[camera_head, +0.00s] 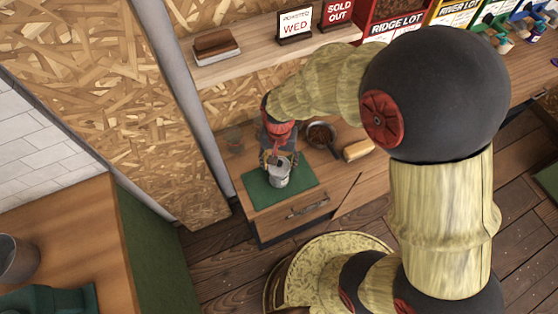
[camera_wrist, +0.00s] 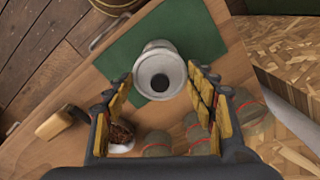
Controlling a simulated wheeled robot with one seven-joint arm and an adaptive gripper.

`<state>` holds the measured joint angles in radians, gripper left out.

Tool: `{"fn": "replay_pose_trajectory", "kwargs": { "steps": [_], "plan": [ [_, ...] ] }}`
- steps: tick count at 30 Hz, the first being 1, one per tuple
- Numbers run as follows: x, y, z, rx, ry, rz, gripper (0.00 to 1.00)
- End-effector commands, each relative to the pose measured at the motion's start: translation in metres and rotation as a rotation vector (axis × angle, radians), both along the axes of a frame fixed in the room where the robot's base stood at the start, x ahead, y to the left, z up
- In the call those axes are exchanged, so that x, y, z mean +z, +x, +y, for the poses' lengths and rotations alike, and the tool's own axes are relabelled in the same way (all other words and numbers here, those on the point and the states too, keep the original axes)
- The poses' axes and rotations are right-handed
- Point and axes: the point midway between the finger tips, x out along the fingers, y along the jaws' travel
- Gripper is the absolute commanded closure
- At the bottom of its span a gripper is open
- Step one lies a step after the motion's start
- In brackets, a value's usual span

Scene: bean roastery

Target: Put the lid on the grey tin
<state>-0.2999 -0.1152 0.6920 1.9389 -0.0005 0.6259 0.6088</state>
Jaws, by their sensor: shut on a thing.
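The grey tin (camera_head: 278,180) stands upright on a green mat (camera_head: 258,189) on the wooden worktop. In the wrist view, a round grey top with a dark round centre, which looks like the lid (camera_wrist: 143,72), lies between my fingertips. My gripper (camera_head: 279,158) is directly above the tin, pointing down, and is shut on the lid; its fingers also show in the wrist view (camera_wrist: 160,82), one at each side. The lid and the tin line up closely, but I cannot tell whether the lid rests fully on the rim. My fingers hide part of the contact.
A bowl of dark beans (camera_head: 321,134) and a tan block (camera_head: 358,150) stand right of the mat. A glass jar (camera_head: 234,138) stands at the back left. A shelf (camera_head: 250,57) with signs runs above. The mat's front part is clear.

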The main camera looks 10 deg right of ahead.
Motion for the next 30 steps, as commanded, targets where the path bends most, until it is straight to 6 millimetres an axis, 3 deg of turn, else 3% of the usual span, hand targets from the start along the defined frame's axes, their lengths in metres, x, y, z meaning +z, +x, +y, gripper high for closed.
{"fn": "replay_pose_trajectory", "kwargs": {
  "steps": [11,12,23,30],
  "plan": [
    [-0.0003,0.0000,0.0000,0.000,0.000,0.000,0.61],
    [-0.0003,0.0000,0.0000,0.000,0.000,0.000,0.43],
    [-0.0003,-0.0001,0.0000,0.000,0.000,0.000,0.23],
    [-0.0003,-0.0001,-0.0001,0.000,0.000,0.000,0.22]
  ]
}}
